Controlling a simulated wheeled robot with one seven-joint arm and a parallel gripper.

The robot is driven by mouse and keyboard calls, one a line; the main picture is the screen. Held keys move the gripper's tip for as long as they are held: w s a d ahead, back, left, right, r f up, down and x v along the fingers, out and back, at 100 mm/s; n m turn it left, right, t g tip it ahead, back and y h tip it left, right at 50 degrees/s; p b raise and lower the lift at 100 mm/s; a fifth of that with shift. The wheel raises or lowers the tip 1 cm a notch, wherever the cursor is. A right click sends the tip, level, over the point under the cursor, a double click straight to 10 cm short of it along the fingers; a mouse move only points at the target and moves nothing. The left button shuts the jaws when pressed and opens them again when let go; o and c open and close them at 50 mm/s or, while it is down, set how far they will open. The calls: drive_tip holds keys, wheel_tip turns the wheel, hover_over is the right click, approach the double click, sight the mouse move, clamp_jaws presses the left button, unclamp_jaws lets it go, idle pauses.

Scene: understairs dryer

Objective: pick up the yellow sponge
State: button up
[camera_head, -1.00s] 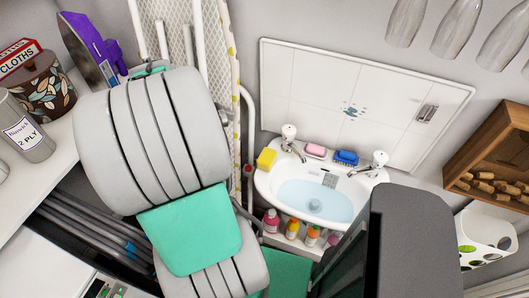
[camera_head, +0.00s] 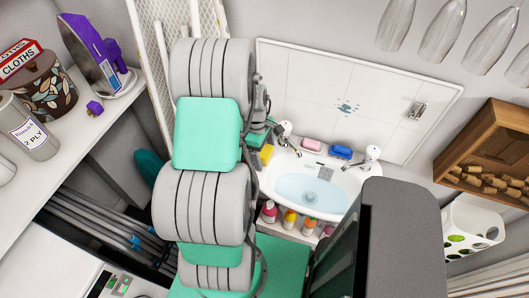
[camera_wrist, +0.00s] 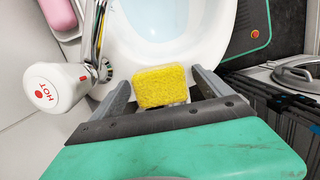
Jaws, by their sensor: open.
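The yellow sponge (camera_wrist: 160,86) sits on the left corner of the white sink rim. In the head view the sponge (camera_head: 266,154) shows beside my gripper, partly hidden by it. My gripper (camera_wrist: 160,92) is open, with one finger on each side of the sponge in the wrist view. The near end of the sponge is close to the gripper's dark palm edge. I cannot tell whether the fingers touch it.
The hot tap (camera_wrist: 62,88) stands close to the left finger. A pink soap (camera_head: 311,145) and a blue sponge or brush (camera_head: 340,152) lie along the back of the sink (camera_head: 352,182). Several bottles (camera_head: 289,219) stand below. A white tiled panel (camera_head: 380,85) is behind.

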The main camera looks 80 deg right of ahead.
sight(267, 152)
drive_tip(key=c, duration=1.4)
drive_tip(key=shift+c, duration=0.2)
drive_tip(key=shift+r, duration=0.15)
drive_tip(key=shift+d+r, duration=0.1)
drive_tip(key=shift+r, duration=0.25)
drive_tip(key=r, duration=0.1)
drive_tip(key=r+b, duration=0.1)
drive_tip(key=r, duration=0.1)
drive_tip(key=shift+s+a+r, duration=0.15)
drive_tip(key=shift+s+a, duration=0.1)
drive_tip(key=shift+a, duration=0.15)
drive_tip(key=s+a+r+b, duration=0.2)
drive_tip(key=s+a+r, duration=0.4)
drive_tip(key=a, duration=0.5)
wheel_tip(267, 152, up, 3)
drive_tip(key=shift+s+a+f, duration=0.1)
drive_tip(key=shift+s+a, duration=0.1)
drive_tip(key=shift+s, duration=0.2)
